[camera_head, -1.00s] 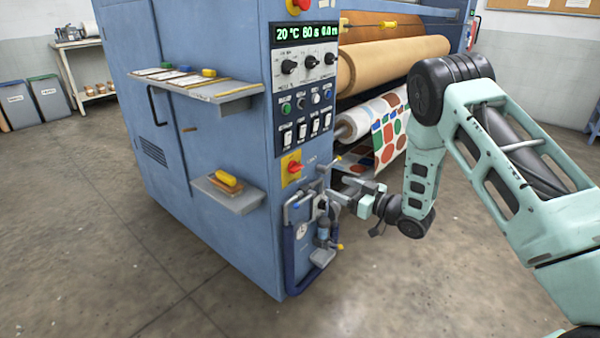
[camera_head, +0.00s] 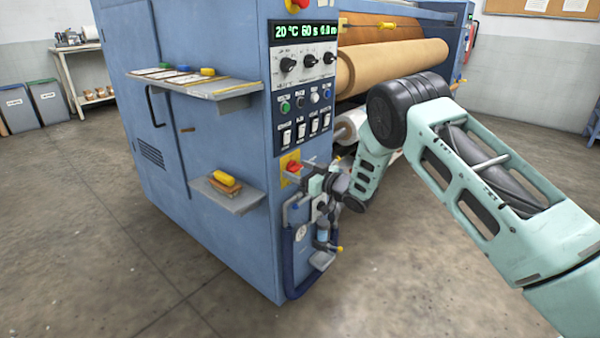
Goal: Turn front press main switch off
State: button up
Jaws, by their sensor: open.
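The main switch (camera_head: 293,168) is a red rotary knob on a yellow plate, low on the narrow front face of the blue press (camera_head: 222,165), below the row of rocker switches. Part of its right side and lower edge is covered by my gripper. My gripper (camera_head: 300,180) is open, with its fingers right at the knob. Whether the fingers touch the knob or straddle it cannot be told at this size. The knob's exact handle angle is too small to read.
Below the switch are a grey valve fitting (camera_head: 323,232) and a dark blue hose (camera_head: 290,262). A small shelf (camera_head: 235,200) with a yellow-handled brush juts out at left. A control panel (camera_head: 303,90) with a lit green display sits above. The floor in front is clear.

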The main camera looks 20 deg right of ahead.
jog(key=c, duration=1)
jog(key=shift+n, duration=0.3)
jog(key=n+b, duration=0.1)
jog(key=n, duration=0.2)
jog(key=shift+f+b, duration=0.1)
jog(key=shift+b, duration=0.3)
jog(key=n+b, duration=0.2)
jog(key=n, duration=0.3)
jog(key=shift+n+b, duration=2.75)
jog(key=shift+n, duration=1.85)
jog(key=shift+o, duration=0.2)
